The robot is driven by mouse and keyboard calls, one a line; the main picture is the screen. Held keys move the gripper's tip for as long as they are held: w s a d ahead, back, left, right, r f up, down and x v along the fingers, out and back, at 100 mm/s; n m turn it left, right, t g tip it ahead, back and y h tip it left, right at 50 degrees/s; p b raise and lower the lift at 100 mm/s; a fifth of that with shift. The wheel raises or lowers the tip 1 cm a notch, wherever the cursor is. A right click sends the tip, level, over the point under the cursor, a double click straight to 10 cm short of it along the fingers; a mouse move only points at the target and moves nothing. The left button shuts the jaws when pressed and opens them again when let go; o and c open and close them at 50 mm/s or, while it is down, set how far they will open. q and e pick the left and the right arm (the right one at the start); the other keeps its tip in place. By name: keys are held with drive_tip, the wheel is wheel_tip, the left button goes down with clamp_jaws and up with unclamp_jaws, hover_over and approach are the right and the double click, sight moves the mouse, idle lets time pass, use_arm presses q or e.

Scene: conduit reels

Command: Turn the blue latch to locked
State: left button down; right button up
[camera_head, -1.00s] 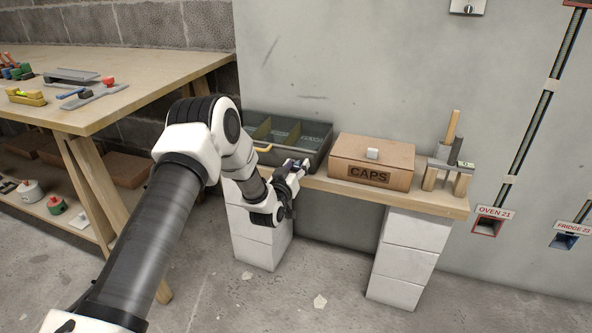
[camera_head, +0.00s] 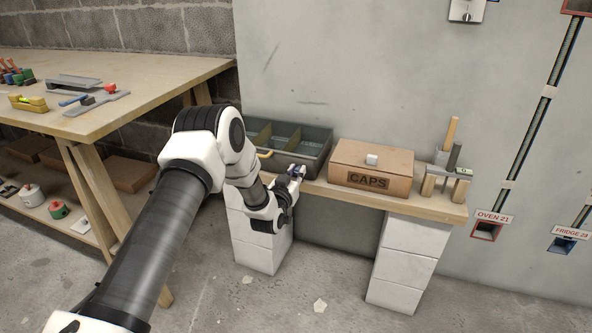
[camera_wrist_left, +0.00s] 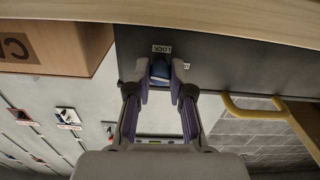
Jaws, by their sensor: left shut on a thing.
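The blue latch (camera_wrist_left: 160,70) is on the front of the dark grey bin (camera_wrist_left: 205,62), close to a white label reading LOCK (camera_wrist_left: 161,48) in the left wrist view, where the scene appears upside down. My left gripper (camera_wrist_left: 160,76) is shut on the latch, with one finger on each side of it. In the head view my left gripper (camera_head: 298,172) is at the right front of the open, divided bin (camera_head: 314,149); it covers most of the latch there. I cannot tell the latch's exact angle. My right gripper is not in view.
A yellow handle (camera_head: 264,154) sticks out from the bin front, left of my gripper. A CAPS box (camera_head: 392,161) stands right of the bin on a narrow wooden shelf (camera_head: 400,205) resting on white blocks. A workbench (camera_head: 135,85) with tools is at left.

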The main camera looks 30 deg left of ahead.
use_arm(q)
drive_tip(key=m+p, duration=0.3)
drive_tip(key=m, duration=0.1)
drive_tip(key=shift+r, duration=0.2)
drive_tip(key=m+p, duration=0.3)
drive_tip(key=m, duration=0.2)
drive_tip(key=shift+p, duration=0.3)
drive_tip(key=m+p, duration=0.2)
drive_tip(key=m, duration=0.1)
drive_tip(key=shift+d+f+m, duration=0.1)
drive_tip(key=shift+m, duration=0.2)
drive_tip(key=shift+f+m+p, duration=0.15)
drive_tip(key=shift+m+p, duration=0.7)
drive_tip(key=shift+m, duration=0.85)
drive_tip(key=c, duration=1)
unclamp_jaws()
drive_tip(key=shift+c, duration=0.2)
